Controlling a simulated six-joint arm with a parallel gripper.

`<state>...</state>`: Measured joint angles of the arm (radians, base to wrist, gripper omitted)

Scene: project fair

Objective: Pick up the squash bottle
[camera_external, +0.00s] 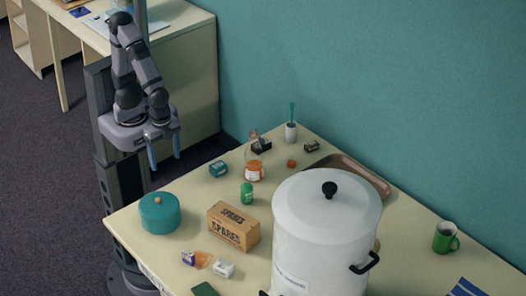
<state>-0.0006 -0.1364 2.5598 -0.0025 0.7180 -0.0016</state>
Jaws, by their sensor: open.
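What looks like the squash bottle (254,172), clear with orange contents and a pale label, stands on the table left of the large white pot. Its upper part is clear and hard to make out against the dark item behind it. My gripper (164,155) is open and empty, its two blue fingers pointing down. It hangs at the upper left, above and left of the bottle, well apart from it.
A large white lidded pot (325,230) dominates the right. A green can (247,194), teal box (219,169), orange cap-like piece (291,164), cardboard SPARES box (233,226) and teal lidded pot (160,213) stand around the bottle. A teal wall (370,80) rises behind.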

